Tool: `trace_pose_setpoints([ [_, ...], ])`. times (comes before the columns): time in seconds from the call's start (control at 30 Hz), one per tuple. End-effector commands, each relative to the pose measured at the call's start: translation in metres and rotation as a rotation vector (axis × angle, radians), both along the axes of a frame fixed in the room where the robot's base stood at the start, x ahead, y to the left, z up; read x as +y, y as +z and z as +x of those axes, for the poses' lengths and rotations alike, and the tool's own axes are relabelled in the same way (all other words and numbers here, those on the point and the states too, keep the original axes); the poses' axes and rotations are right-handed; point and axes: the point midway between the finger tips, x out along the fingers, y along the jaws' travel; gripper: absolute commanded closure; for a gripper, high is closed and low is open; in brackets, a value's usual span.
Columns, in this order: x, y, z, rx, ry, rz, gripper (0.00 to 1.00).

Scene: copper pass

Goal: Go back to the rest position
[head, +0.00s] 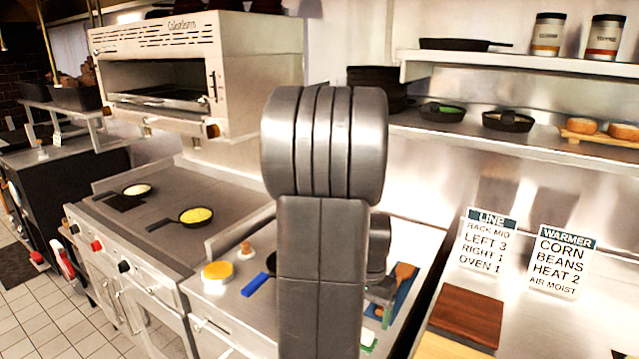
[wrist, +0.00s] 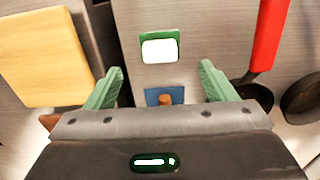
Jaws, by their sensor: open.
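My gripper (wrist: 160,88) is open in the wrist view, its two green fingers apart with nothing held between them. A white block with a green edge (wrist: 160,49) lies on the metal counter beyond the fingertips. A blue mat (wrist: 151,96) with a wooden piece (wrist: 166,100) on it shows between the fingers, partly hidden by the gripper body. In the head view my gripper (head: 378,322) is low over the counter, right of my grey arm, which hides much of the middle. The blue mat (head: 407,296) and a wooden spatula (head: 403,274) show beside it.
Cutting boards (head: 467,316) lie right of the gripper; a yellow board (wrist: 45,58) and red handle (wrist: 268,38) flank it in the wrist view. A griddle (head: 165,215) with pans stands left, below an oven (head: 195,75). A shelf (head: 470,137) with pans runs behind.

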Motion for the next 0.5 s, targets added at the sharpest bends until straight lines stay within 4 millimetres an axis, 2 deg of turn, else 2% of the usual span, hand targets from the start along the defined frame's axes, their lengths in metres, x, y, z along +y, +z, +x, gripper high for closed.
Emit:
trace_pose_setpoints([
  [0.1, 0.0, -0.024, -0.001, 0.005, 0.0, 0.001, 0.23],
  [0.47, 0.0, -0.086, -0.001, 0.003, 0.0, 0.001, 0.23],
  [0.5, 0.0, -0.075, 0.001, -0.003, 0.0, -0.001, 0.23],
])
